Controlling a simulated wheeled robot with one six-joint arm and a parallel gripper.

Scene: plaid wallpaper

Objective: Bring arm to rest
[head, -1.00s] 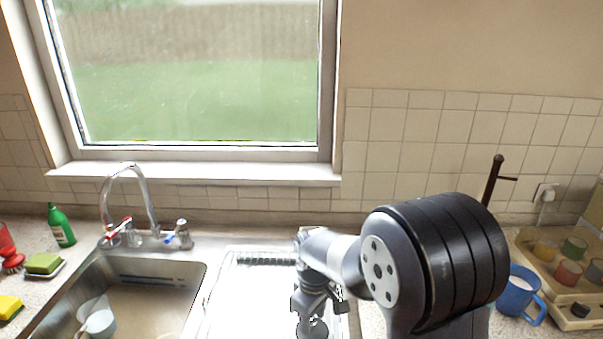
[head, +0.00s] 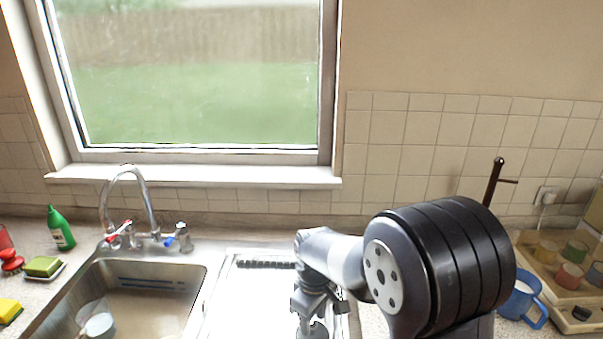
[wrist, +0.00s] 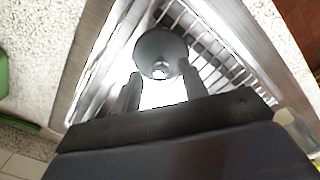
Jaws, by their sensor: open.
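My gripper (wrist: 160,92) is open in the wrist view, its two dark fingers apart over the metal draining board (wrist: 85,75). A dark round object (wrist: 160,50) with a small bright centre lies beyond the fingertips; I cannot tell what it is or how far below it is. Nothing shows held between the fingers. In the head view my arm reaches over the draining board (head: 230,300) right of the sink, and the fingers are hard to make out at the lower edge.
The sink (head: 150,300) holds a white pot-like item (head: 97,322). The tap (head: 145,195) stands behind it. A green bottle (head: 60,228) and sponge (head: 43,266) are left. A blue mug (head: 522,303) and a tray with cups (head: 530,258) stand right of my arm.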

